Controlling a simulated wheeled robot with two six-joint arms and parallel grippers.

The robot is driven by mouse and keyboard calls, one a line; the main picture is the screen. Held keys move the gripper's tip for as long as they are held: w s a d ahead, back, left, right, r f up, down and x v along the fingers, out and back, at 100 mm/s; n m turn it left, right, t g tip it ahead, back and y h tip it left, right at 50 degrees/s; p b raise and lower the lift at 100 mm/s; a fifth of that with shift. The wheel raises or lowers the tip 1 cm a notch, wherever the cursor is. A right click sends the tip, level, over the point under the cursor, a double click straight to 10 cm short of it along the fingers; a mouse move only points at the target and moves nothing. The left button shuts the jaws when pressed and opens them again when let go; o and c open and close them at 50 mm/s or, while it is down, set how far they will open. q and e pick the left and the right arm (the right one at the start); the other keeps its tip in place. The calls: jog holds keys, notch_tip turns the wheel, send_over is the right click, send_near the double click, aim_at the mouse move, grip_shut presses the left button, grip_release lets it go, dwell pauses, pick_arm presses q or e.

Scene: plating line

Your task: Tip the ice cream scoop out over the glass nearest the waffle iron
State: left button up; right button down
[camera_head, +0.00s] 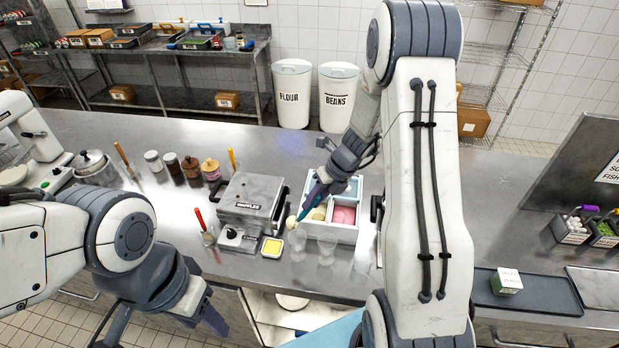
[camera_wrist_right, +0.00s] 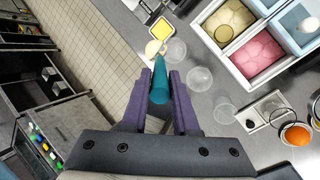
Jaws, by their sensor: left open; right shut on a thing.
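My right gripper (camera_head: 314,196) is shut on the teal handle of the ice cream scoop (camera_wrist_right: 160,82). The scoop's head carries a pale cream ball (camera_head: 291,222), also seen in the right wrist view (camera_wrist_right: 153,48). The ball is beside the waffle iron (camera_head: 250,201), close to the rim of the nearest clear glass (camera_head: 298,243); I cannot tell if it is directly above it. In the right wrist view that glass (camera_wrist_right: 177,51) shows just right of the ball. Two more clear glasses (camera_head: 327,250) (camera_head: 362,260) stand further right. My left gripper (camera_head: 165,325) is open and empty at the front edge.
A white ice cream box (camera_head: 346,235) with yellow, pink and blue compartments stands behind the glasses. A small dish of yellow stuff (camera_head: 272,247) sits by the waffle iron. Jars (camera_head: 191,167) stand at left. A dark tray (camera_head: 540,297) with a small carton (camera_head: 507,281) lies at right.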

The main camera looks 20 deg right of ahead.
jog(key=shift+w+d+r+m, duration=0.2)
jog(key=shift+w+r+m, duration=0.05)
jog(key=shift+r+m, duration=0.15)
jog(key=shift+w+f, duration=0.1)
jog(key=shift+f, duration=0.05)
jog(key=shift+a+f, duration=0.1)
jog(key=shift+f, duration=0.75)
notch_tip(320, 180, down, 3)
jog(key=n+b, duration=2.6)
jog(key=n, duration=0.9)
jog(key=shift+f+b, duration=0.1)
jog(key=shift+b, duration=0.25)
